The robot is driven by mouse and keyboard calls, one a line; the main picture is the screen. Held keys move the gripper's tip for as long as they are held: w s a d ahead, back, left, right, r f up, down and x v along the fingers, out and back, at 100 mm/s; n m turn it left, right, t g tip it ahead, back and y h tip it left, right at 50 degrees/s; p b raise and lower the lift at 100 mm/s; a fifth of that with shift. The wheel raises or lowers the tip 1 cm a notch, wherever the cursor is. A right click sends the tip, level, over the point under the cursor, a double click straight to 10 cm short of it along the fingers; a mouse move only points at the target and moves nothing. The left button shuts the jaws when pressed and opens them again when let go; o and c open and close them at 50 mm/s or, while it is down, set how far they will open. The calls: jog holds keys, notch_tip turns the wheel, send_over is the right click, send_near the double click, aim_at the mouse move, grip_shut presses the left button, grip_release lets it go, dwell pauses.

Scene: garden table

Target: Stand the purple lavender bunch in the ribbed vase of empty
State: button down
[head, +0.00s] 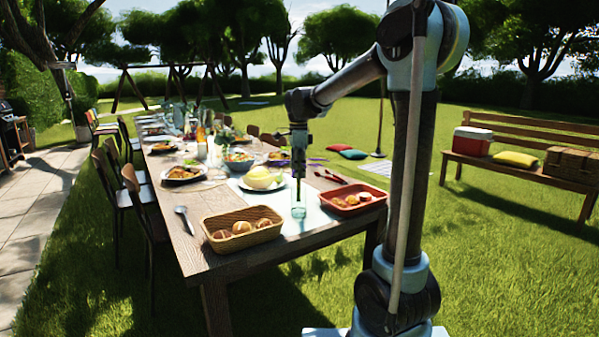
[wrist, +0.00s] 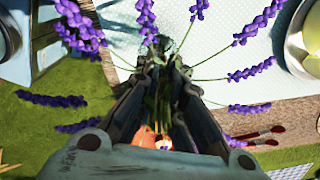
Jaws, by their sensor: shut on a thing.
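The purple lavender bunch is in my gripper. Its flower heads (wrist: 252,68) fan out around the fingers in the wrist view, with green stems (wrist: 163,98) between them. My gripper (wrist: 163,62) is shut on the stems and points down; in the head view my gripper (head: 299,150) is above the near part of the table. A clear, teal-tinted glass vessel (head: 299,208) shows directly below it on the pale runner. I cannot make out ribs on it, nor whether the stem ends are inside it.
A bread basket (head: 243,243) stands left of the vessel and a red tray (head: 352,206) right of it. A yellow-green domed food on a plate (head: 260,180) is close behind. Red-handled utensils (head: 331,177) lie to the right. Dishes and bottles crowd the far table (head: 186,243).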

jog(key=c, duration=1.6)
grip_release()
jog(key=shift+c, duration=0.2)
jog(key=shift+r, duration=0.1)
notch_tip(320, 180, up, 12)
jog(key=shift+w+f, duration=0.1)
jog(key=s+d+f+n+t, duration=0.1)
jog(key=s+d+f+n, duration=0.5)
jog(key=s+d+f, duration=0.45)
jog(key=s+d+f+n+t, duration=0.1)
jog(key=s+d+f+n, duration=0.55)
jog(key=s, duration=0.65)
jog(key=s+d+f+n, duration=0.3)
jog(key=s+f, duration=0.5)
jog(key=f, duration=0.4)
jog(key=shift+s+d, duration=0.3)
jog(key=shift+d, duration=0.6)
